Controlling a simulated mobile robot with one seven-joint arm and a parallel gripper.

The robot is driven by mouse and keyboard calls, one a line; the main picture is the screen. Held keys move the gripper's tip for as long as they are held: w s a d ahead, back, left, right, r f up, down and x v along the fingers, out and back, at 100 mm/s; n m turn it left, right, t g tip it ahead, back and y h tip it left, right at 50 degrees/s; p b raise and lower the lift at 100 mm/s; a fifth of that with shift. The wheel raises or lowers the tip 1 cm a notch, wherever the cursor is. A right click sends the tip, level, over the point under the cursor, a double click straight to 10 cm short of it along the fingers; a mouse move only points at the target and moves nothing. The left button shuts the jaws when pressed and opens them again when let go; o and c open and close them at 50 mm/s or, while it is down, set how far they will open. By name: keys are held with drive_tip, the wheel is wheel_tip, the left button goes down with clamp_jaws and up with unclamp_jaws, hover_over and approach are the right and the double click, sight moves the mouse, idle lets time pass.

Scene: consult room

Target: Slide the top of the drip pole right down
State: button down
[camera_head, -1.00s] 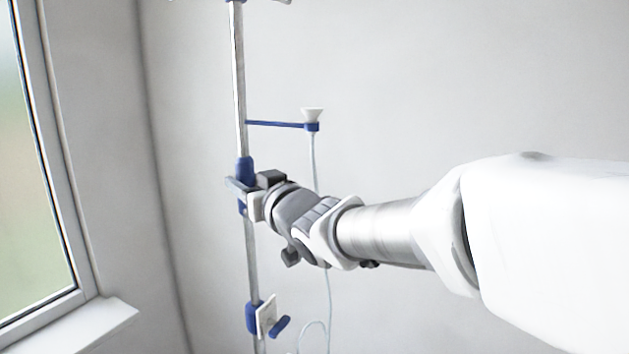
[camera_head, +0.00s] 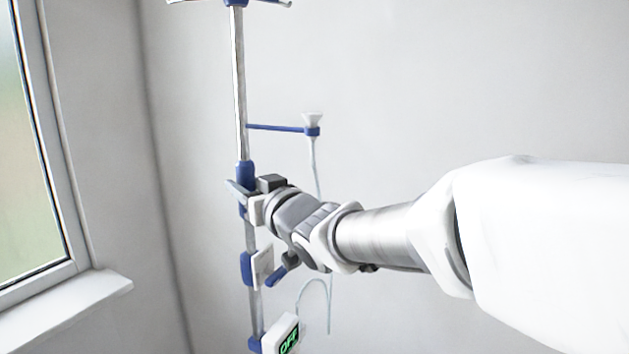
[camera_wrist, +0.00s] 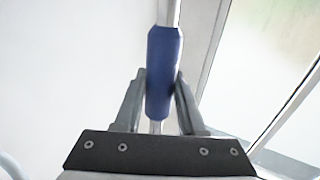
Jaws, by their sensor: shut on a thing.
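The drip pole (camera_head: 239,85) stands upright near the room's corner, with its blue-and-silver top piece (camera_head: 236,3) at the upper edge of the head view. My gripper (camera_head: 241,192) is shut on the pole's blue collar (camera_head: 245,172), about halfway down the visible pole. In the wrist view the blue collar (camera_wrist: 162,75) sits between the two grey fingers of my gripper (camera_wrist: 160,98). The fingers hide part of the collar in the head view.
A blue side arm (camera_head: 280,128) holds a white funnel (camera_head: 312,119) with a tube hanging down. A window (camera_head: 28,170) and sill (camera_head: 70,305) are at left.

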drive_tip(key=shift+f+b, duration=2.1)
drive_tip(key=shift+f, duration=1.05)
drive_tip(key=shift+f, duration=0.1)
drive_tip(key=c, duration=0.5)
unclamp_jaws()
drive_tip(key=shift+s+d+r, duration=0.25)
drive_tip(key=shift+s+d, duration=0.1)
drive_tip(key=p+v, duration=0.1)
drive_tip(key=v, duration=1.5)
drive_tip(key=shift+s+d, duration=0.15)
drive_tip(key=shift+s, duration=0.05)
drive_tip(key=shift+f, duration=0.1)
